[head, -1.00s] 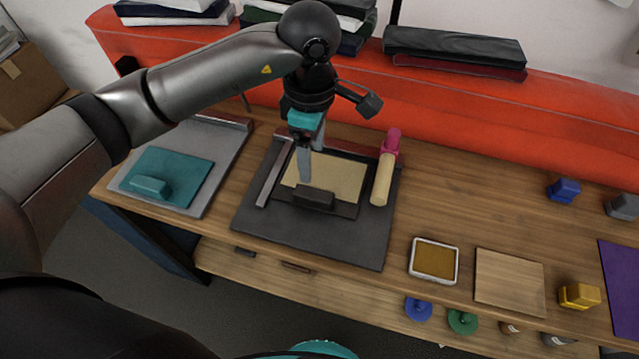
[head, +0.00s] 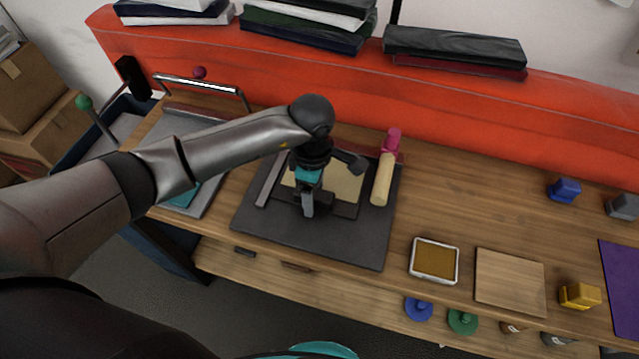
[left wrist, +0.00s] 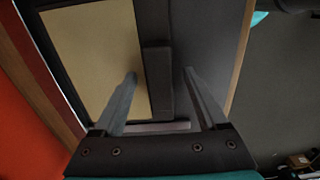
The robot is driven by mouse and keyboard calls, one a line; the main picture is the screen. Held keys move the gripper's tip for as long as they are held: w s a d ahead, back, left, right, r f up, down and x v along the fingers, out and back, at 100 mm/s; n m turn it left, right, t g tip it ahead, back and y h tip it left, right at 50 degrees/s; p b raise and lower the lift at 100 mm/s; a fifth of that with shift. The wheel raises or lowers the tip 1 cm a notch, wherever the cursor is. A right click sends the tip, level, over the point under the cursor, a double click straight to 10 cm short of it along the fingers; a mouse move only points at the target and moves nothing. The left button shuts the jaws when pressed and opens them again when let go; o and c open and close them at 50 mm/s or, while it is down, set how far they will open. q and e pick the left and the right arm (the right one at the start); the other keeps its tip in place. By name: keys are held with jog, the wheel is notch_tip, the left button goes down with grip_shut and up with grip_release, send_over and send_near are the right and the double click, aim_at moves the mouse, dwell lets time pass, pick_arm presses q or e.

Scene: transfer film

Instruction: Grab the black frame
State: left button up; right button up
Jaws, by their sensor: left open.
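The black frame (head: 346,209) lies on a dark grey board (head: 335,250) and surrounds a beige panel (head: 345,185). Its raised black handle block shows in the left wrist view (left wrist: 157,85), while my gripper mostly covers it in the head view. My left gripper (head: 307,212) is open and points down over the front side of the frame. In the left wrist view its fingers (left wrist: 159,74) stand on either side of the handle block, apart from it. My right gripper is not in view.
A roller with a pink handle (head: 384,178) lies on the board's right edge. A teal frame on a grey board (head: 213,190) is partly behind my left arm. A tan ink pad (head: 434,261) and wooden square (head: 508,281) lie right.

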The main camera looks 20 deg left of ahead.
pick_arm(q)
jog(key=shift+f, duration=0.15)
grip_shut()
dwell(0.5)
